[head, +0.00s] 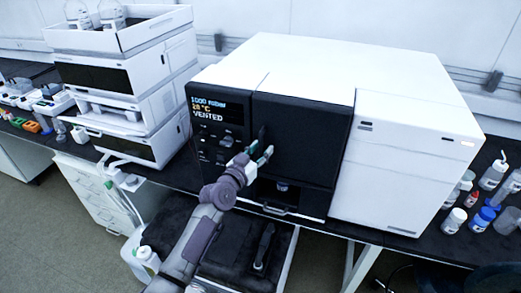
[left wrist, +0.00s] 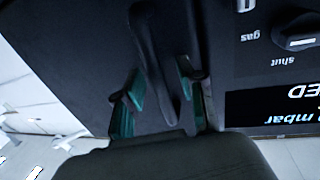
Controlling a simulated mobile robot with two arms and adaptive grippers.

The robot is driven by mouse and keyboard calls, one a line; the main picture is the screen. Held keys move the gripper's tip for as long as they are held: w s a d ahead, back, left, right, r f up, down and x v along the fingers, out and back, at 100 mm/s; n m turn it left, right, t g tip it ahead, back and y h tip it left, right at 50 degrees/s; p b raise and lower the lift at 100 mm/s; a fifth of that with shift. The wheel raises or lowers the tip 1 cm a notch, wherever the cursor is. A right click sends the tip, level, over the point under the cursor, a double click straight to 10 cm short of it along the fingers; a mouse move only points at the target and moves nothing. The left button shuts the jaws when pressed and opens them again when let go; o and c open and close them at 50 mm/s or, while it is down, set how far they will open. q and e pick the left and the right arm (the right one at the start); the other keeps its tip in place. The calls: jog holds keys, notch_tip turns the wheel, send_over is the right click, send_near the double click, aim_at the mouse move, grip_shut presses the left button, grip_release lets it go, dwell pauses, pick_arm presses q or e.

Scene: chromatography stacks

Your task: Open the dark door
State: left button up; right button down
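The dark door (head: 310,135) is the black front panel of the white instrument. It looks shut. Its upright black handle (head: 262,134) is near the door's left edge, beside the control panel. My left gripper (head: 262,154) is at the handle's lower part. In the left wrist view the handle (left wrist: 155,65) runs between the two green-padded fingers of my left gripper (left wrist: 162,88). The fingers stand apart, one on each side of the handle, with gaps visible. My right gripper is not in view.
The control panel (head: 215,125) reads "VENTED". A white stack of modules (head: 125,85) stands to the left. Bottles and vials (head: 483,218) stand on the black bench to the right. An opening with a small vial sits below the door.

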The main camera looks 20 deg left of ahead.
pick_arm(q)
grip_shut()
dwell(0.5)
